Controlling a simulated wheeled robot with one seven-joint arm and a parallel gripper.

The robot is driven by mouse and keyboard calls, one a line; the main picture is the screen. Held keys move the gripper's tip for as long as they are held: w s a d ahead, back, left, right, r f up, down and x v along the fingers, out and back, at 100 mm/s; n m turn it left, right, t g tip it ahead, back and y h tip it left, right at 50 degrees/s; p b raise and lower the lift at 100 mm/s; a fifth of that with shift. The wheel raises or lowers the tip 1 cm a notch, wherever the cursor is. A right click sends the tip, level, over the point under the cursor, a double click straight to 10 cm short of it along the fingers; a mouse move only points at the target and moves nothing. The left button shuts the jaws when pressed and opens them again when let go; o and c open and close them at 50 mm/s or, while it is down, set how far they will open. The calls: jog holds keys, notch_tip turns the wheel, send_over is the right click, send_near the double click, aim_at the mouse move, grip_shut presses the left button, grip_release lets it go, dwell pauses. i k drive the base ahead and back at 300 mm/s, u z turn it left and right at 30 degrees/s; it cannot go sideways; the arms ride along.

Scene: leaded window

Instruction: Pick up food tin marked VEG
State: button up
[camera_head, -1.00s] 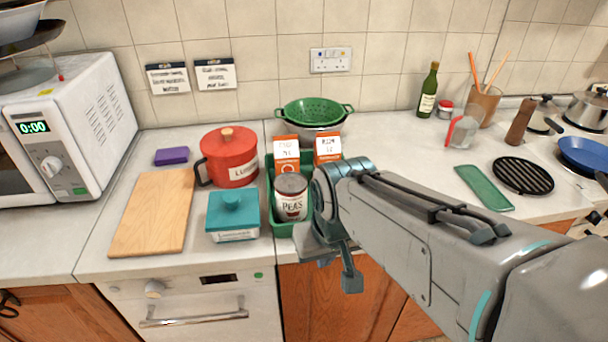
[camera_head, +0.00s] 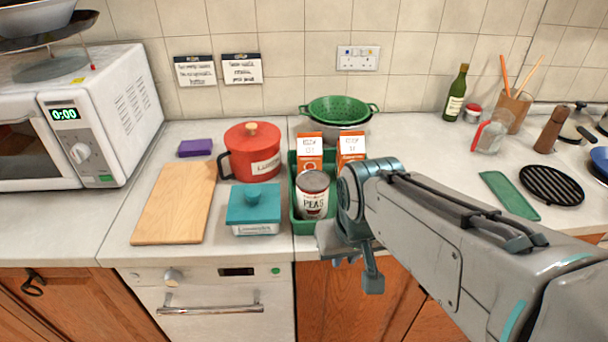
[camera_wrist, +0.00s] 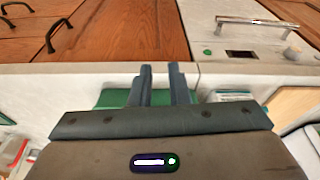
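No tin marked VEG can be made out in either view. A tin with a white label reading PEAS (camera_head: 313,196) stands upright in the green crate (camera_head: 303,228), in front of two orange-and-white cartons (camera_head: 309,150) (camera_head: 350,148). My gripper (camera_head: 355,262) is at the counter's front edge, just right of the crate's front. My arm hides the crate's right part and the counter behind it.
A teal lidded box (camera_head: 254,208), a red pot (camera_head: 252,155) and a wooden board (camera_head: 174,205) stand left of the crate. A green colander (camera_head: 338,109) is behind it. A green bottle (camera_head: 455,95) and a black trivet (camera_head: 551,186) are on the right.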

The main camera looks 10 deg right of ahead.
aim_at(313, 184)
jog(key=z, duration=2.7)
jog(key=k, duration=1.5)
jog(key=u, duration=2.2)
jog(key=i, duration=0.5)
jog(key=u, duration=0.1)
